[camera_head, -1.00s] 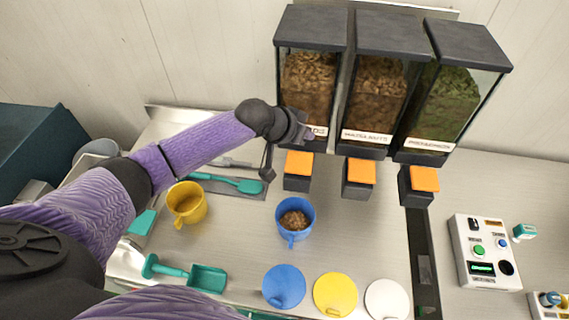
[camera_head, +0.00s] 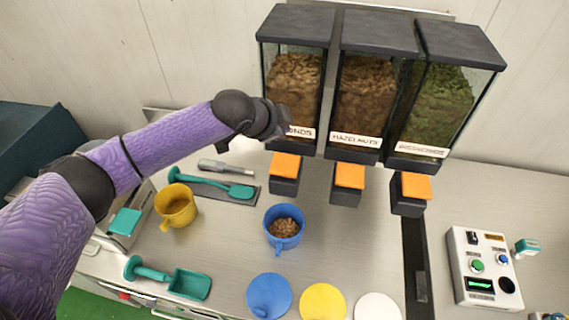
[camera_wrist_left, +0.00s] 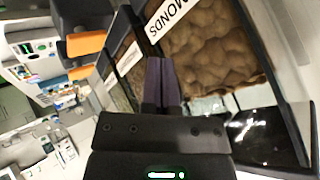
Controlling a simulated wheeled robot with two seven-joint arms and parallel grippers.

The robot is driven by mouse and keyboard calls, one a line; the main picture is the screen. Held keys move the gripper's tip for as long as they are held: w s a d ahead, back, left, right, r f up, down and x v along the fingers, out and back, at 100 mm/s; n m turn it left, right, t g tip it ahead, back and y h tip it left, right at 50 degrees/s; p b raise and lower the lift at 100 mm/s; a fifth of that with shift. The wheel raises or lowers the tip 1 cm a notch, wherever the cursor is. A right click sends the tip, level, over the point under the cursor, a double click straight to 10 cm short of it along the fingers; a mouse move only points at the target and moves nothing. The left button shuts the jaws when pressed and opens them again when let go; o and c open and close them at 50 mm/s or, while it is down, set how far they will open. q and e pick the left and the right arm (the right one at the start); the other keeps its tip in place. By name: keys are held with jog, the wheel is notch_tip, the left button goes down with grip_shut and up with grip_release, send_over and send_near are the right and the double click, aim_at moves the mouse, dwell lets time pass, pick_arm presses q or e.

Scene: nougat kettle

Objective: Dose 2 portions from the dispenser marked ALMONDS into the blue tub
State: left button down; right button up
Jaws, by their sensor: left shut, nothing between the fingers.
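The ALMONDS dispenser (camera_head: 294,88) is the leftmost of three clear hoppers and holds brown nuts. Its label is partly covered by my arm in the head view; "MONDS" reads in the wrist view (camera_wrist_left: 177,14). Its orange-topped outlet (camera_head: 286,166) sits below. The blue tub (camera_head: 283,241), a cup with a handle, stands on the counter in front of that outlet, with brown pieces (camera_head: 283,227) inside. My left gripper (camera_head: 284,122) is beside the left end of the label, above the outlet. In the wrist view its fingers (camera_wrist_left: 161,72) are together and empty. My right gripper is out of view.
HAZELNUTS (camera_head: 365,95) and a green-filled dispenser (camera_head: 438,105) stand to the right. A yellow cup (camera_head: 175,207), teal scoop (camera_head: 189,283), teal spatula (camera_head: 240,192), blue disc (camera_head: 268,297), yellow disc (camera_head: 322,303) and control box (camera_head: 482,268) lie around the tub.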

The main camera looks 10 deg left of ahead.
aim_at(285, 162)
pick_arm(q)
notch_tip(285, 162, down, 8)
jog(key=b, duration=0.7)
jog(key=shift+r, duration=0.25)
jog(key=shift+f+b, duration=0.35)
jog(key=shift+f, duration=0.1)
jog(key=shift+f, duration=0.1)
dwell(0.9)
jog(key=shift+f, duration=0.3)
jog(key=shift+f+b, duration=0.45)
jog(key=shift+f, duration=0.6)
dwell(0.8)
jog(key=shift+r, duration=0.15)
jog(key=shift+r+p, duration=1.3)
jog(key=shift+p, duration=0.2)
